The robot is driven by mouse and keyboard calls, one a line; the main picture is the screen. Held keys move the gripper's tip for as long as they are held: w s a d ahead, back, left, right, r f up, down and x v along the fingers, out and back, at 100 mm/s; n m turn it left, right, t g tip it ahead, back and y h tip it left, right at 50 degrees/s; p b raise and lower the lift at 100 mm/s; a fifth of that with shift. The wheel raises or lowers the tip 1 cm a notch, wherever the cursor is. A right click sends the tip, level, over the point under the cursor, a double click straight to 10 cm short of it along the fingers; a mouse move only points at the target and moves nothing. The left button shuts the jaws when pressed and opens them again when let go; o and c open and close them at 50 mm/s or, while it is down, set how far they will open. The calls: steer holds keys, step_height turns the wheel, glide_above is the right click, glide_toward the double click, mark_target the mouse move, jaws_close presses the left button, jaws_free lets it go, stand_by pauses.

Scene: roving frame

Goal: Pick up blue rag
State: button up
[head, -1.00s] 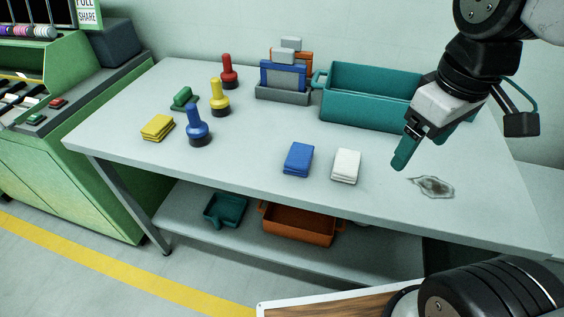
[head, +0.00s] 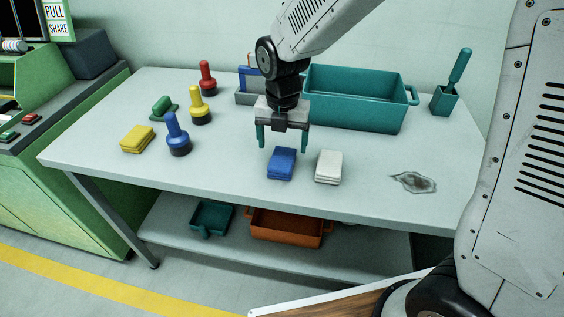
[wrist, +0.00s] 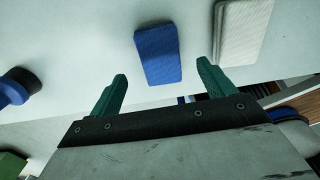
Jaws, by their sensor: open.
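The blue rag (head: 281,163) is a folded stack lying on the grey table (head: 225,170) near its front edge. It also shows in the wrist view (wrist: 158,54), beyond and between my fingertips. My gripper (head: 283,143) is open and empty, with teal fingers, above the table just behind the blue rag. In the wrist view my gripper (wrist: 162,80) has its fingers spread wider than the rag, and they do not appear to touch it.
A folded white rag (head: 328,167) lies close to the right of the blue one. A teal bin (head: 355,112) stands behind. A dark stain (head: 414,182) is at right. A blue-handled tool (head: 178,136) and yellow rag (head: 137,139) are at left.

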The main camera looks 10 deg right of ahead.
mark_target(282, 158)
step_height(282, 158, down, 6)
steer(key=c, duration=1.1)
steer(key=shift+c, duration=0.2)
steer(key=shift+r, duration=0.15)
steer(key=shift+r, duration=0.55)
step_height(282, 158, up, 2)
steer(key=shift+r, duration=0.2)
steer(key=s+a+r, duration=0.1)
steer(key=s, duration=1.5)
steer(key=shift+a, duration=0.15)
steer(key=shift+r, duration=0.1)
